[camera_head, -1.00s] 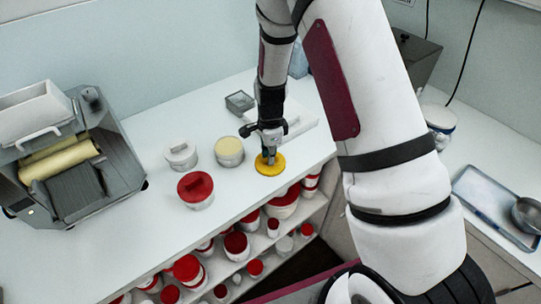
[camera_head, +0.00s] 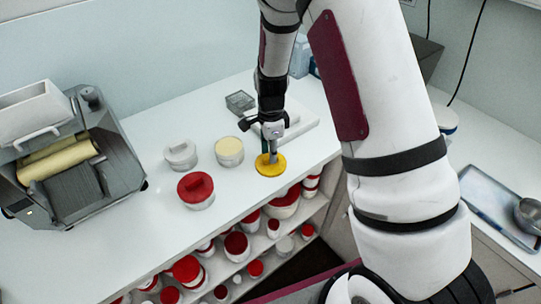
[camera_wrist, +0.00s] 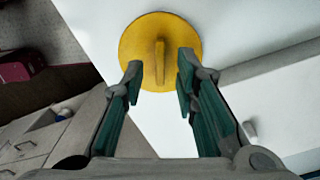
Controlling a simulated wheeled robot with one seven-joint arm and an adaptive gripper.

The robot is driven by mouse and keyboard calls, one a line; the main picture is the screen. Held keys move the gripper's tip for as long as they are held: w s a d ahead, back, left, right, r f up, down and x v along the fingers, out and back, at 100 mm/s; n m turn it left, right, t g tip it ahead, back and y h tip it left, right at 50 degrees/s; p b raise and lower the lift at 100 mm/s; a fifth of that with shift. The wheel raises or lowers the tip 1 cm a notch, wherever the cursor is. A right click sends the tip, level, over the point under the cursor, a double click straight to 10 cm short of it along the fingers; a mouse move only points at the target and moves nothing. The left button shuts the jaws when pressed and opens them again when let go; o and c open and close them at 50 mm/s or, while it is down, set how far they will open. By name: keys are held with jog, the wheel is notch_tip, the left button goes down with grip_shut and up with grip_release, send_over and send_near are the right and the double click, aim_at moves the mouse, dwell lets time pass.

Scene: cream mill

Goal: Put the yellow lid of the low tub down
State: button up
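The yellow lid (camera_head: 270,168) is a round disc with a raised bar handle. It lies flat on the white counter near its front edge. It also shows in the wrist view (camera_wrist: 142,48). My gripper (camera_head: 271,157) is right over the lid. In the wrist view my gripper (camera_wrist: 160,78) has its two fingers apart, one on each side of the handle, with a gap to it on both sides. A low tub (camera_head: 229,153) with pale yellow contents and no lid on it stands just left of the lid.
A grey roller mill (camera_head: 75,160) is at the far left. A small grey tray (camera_head: 240,101) lies behind. Shelves below the counter (camera_head: 120,240) hold several red-lidded tubs.

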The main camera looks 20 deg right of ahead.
jog(key=s+r+n+t+b, duration=0.1)
jog(key=s+r+n, duration=0.35)
jog(key=r, duration=0.75)
jog(key=s+r+n+t, duration=0.2)
jog(key=s+r+n, duration=0.25)
jog(key=r, duration=0.85)
jog(key=s+r+n+t, duration=0.1)
jog(key=s+r+n, duration=0.2)
jog(key=s+n, duration=0.2)
jog(key=s+r+n+t, duration=0.1)
jog(key=s+r+n, duration=0.2)
jog(key=s, duration=0.6)
jog(key=shift+s+r+n+t, duration=0.2)
jog(key=shift+n+t, duration=0.1)
jog(key=shift+n, duration=0.6)
jog(key=shift+d, duration=0.15)
